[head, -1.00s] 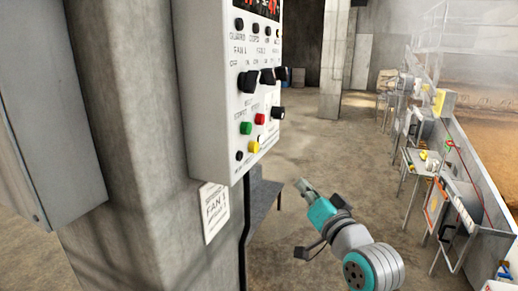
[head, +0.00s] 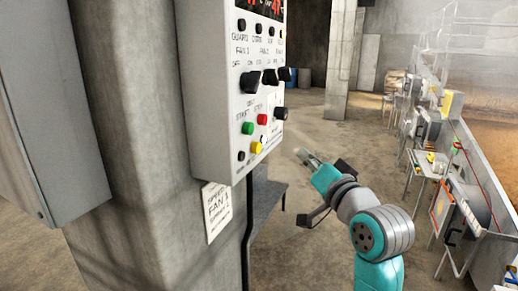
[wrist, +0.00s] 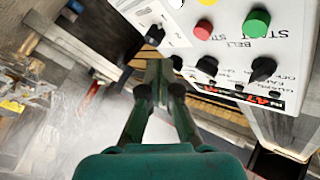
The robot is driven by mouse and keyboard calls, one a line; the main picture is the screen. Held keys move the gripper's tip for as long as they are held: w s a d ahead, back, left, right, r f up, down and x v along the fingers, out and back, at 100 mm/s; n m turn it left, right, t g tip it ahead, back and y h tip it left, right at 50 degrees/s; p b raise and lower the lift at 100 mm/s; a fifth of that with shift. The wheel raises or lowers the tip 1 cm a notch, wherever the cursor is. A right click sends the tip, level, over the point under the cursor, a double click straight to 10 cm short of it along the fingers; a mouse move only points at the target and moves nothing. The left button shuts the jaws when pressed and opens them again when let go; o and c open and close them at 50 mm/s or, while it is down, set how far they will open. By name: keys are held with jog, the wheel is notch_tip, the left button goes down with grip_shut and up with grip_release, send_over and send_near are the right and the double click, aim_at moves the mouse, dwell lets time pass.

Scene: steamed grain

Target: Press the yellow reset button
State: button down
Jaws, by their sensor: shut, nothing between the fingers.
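The yellow button (head: 256,147) is on the lower part of a white control panel (head: 215,110), below the green button (head: 247,128) and the red button (head: 262,119). My gripper (head: 303,155) is shut and empty, to the right of the panel in the head view and apart from it. In the wrist view my gripper's closed fingertips (wrist: 160,66) point toward the panel's edge. The panel (wrist: 225,60) appears upside down there, with the yellow button (wrist: 178,22) near the top and the red button (wrist: 204,26) and green button (wrist: 257,22) beside it.
The panel is on a concrete pillar (head: 125,130) with a fan sign (head: 217,211) below it. Several black knobs (head: 250,80) stick out from the panel. A dark bench (head: 268,205) is behind the pillar. Machines and small tables line the right wall. The middle floor is clear.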

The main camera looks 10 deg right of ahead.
jog(key=w+a, duration=0.4)
jog(key=a, duration=0.2)
jog(key=shift+w+a, duration=0.25)
jog(key=shift+w, duration=0.1)
jog(key=shift+w+a, duration=0.1)
dwell(1.3)
jog(key=shift+w+a, duration=0.15)
jog(key=shift+a, duration=0.1)
jog(key=shift+w+a, duration=0.3)
jog(key=shift+a, duration=0.1)
dwell(1.0)
jog(key=shift+d, duration=0.1)
jog(key=shift+s+d, duration=0.55)
jog(key=shift+d, duration=0.1)
jog(key=shift+s+d, duration=0.75)
jog(key=shift+d, duration=0.25)
jog(key=shift+s+d, duration=0.75)
jog(key=shift+d, duration=0.25)
